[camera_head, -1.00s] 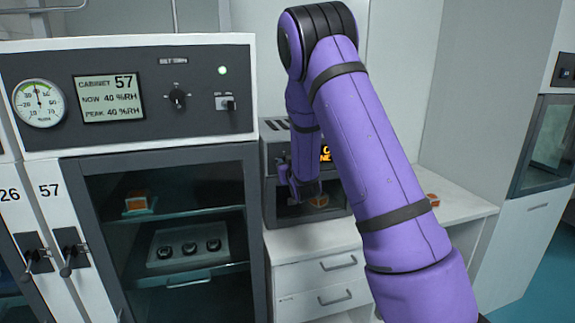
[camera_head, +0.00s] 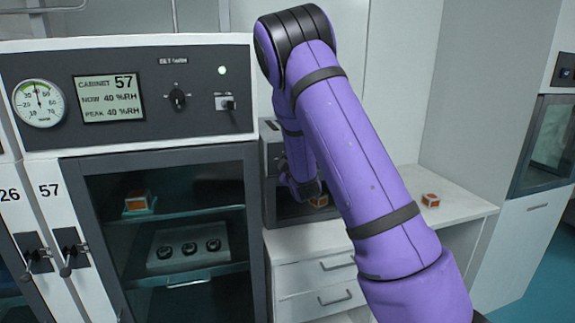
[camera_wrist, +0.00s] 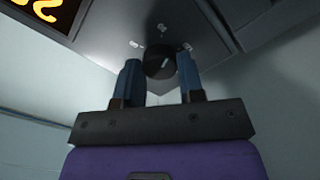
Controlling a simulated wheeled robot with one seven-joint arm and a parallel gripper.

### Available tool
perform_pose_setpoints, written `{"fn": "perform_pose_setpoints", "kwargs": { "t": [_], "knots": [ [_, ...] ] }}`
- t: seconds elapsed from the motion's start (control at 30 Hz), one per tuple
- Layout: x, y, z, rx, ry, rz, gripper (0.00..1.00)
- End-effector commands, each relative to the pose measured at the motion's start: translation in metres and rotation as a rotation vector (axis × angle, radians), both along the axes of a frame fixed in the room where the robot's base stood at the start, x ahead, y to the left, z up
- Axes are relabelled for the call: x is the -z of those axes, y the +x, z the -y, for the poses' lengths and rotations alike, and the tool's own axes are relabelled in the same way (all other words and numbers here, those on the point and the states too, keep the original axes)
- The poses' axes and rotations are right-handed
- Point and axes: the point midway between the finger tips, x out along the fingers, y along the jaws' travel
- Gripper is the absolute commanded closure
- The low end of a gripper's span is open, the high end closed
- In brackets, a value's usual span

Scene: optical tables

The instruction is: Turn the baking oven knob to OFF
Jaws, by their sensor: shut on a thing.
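The baking oven (camera_head: 271,150) stands on the white counter, mostly hidden behind my purple arm in the head view. In the wrist view its dark panel (camera_wrist: 115,20) fills the top, with a round black knob (camera_wrist: 159,64) and small pale marks around it. My gripper (camera_wrist: 158,72) has its two blue fingers on either side of the knob, shut on it. The knob's pointer and the wording of the marks are too small and dark to read. The head view hides the knob and fingertips behind my arm.
Part of a lit orange display (camera_wrist: 45,10) shows beside the knob. Cabinet 57 (camera_head: 150,153), with its own dial and switch, stands close on the left. A small orange-and-white block (camera_head: 430,200) lies on the counter (camera_head: 462,211) at right, where there is free room.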

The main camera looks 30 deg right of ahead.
Motion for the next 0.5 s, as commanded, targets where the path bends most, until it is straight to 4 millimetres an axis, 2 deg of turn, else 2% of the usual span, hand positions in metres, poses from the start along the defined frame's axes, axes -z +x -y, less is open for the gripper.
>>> {"fn": "perform_pose_setpoints", "kwargs": {
  "t": [0.5],
  "knots": [
    [0.0006,0.0004,-0.0016,-0.003,-0.473,-0.137,0.88]
  ]
}}
